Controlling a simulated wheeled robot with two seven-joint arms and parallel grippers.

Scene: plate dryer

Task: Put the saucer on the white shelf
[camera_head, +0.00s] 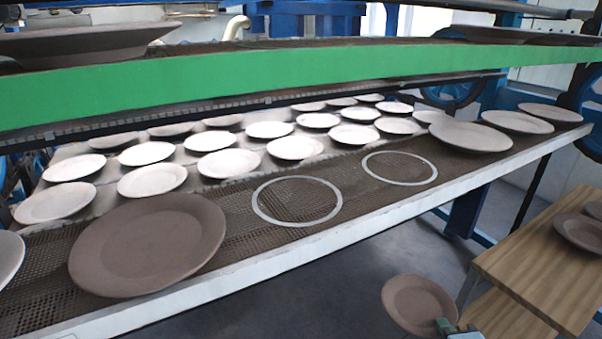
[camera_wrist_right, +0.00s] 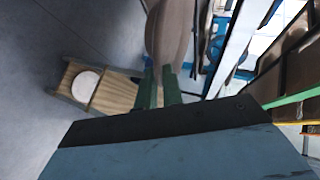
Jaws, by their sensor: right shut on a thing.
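My right gripper (camera_head: 446,326) is at the bottom of the head view, shut on the rim of a brown saucer (camera_head: 412,302). The saucer is tilted and held in the air, in front of and below the white shelf's front edge (camera_head: 400,210). In the right wrist view, the two green fingers (camera_wrist_right: 158,88) grip the saucer (camera_wrist_right: 172,35) seen nearly edge-on. The shelf has a dark mesh top with two empty white rings, one at the middle (camera_head: 256,203) and one further right (camera_head: 434,172). My left gripper is not in view.
A large brown plate (camera_head: 145,245) lies left of the rings, and a grey-brown plate (camera_head: 470,136) right of them. Several pale plates (camera_head: 228,162) fill the back rows. A green beam (camera_head: 300,75) runs above. A wooden table (camera_head: 545,265) with brown saucers (camera_head: 580,231) stands at right.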

